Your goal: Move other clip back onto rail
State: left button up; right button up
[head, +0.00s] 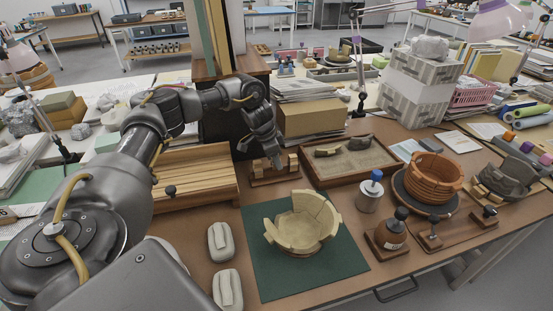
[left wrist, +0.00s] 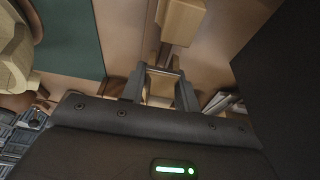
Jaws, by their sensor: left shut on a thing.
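The wooden rail (head: 274,178) is a short brown strip on the table, just behind the green mat. Small pale wooden clips show at it, one at the left (head: 258,169) and one at the right (head: 292,162). My left gripper (head: 277,162) reaches down over the rail between them, and its fingers cover part of it. In the left wrist view, the gripper (left wrist: 160,88) is shut on a small wooden clip, seen between the two fingers. A larger pale wooden block (left wrist: 182,20) is beyond the fingertips. Whether the held clip touches the rail is unclear. My right gripper is not in view.
A partly rebuilt pale bowl (head: 302,224) stands on the green mat (head: 268,276). A sand tray (head: 352,165) lies right of the rail, a slatted wooden board (head: 194,176) left. Stacked papers and a box (head: 310,118) stand behind. Jars and an orange pot (head: 434,176) are farther right.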

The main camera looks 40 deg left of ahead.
pick_arm(q)
jog(key=shift+f, duration=0.65)
jog(key=shift+f, duration=0.3)
dwell(0.4)
jog(key=shift+f+p, duration=0.3)
jog(key=shift+p, duration=0.2)
dwell(1.2)
jog(key=o, duration=0.8)
jog(key=shift+c, duration=0.2)
jog(key=shift+r, duration=0.15)
